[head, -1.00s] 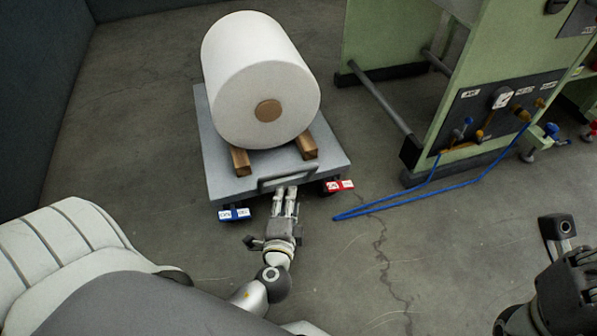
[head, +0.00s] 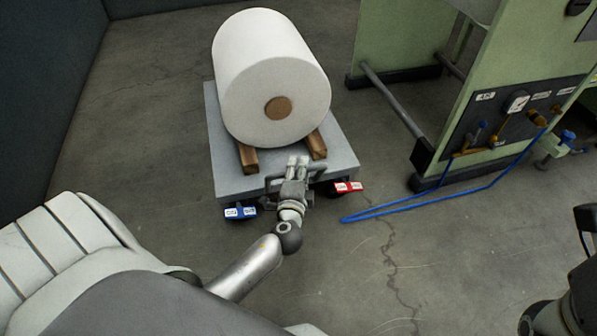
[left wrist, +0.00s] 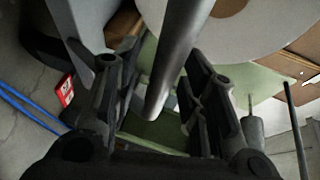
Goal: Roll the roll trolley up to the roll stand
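The roll trolley (head: 232,184) is a grey flat cart with a large white roll (head: 265,80) lying on two wooden chocks (head: 249,158). Its handle bar (head: 322,178) stands at the near edge. My left gripper (head: 298,163) is at this handle. In the left wrist view the handle bar (left wrist: 178,55) passes between the two open fingers of my left gripper (left wrist: 152,90), with gaps beside it. The green-framed machine (head: 400,45), which looks like the roll stand, is to the right, apart from the trolley. My right arm shows only partly at the right edge; its fingers are not clear.
A blue pedal (head: 240,212) and a red pedal (head: 349,187) sit at the trolley's near edge. A blue hose (head: 405,210) loops on the floor from the machine's valve panel (head: 500,118). A dark wall (head: 60,90) stands left. Cracked floor between is mostly open.

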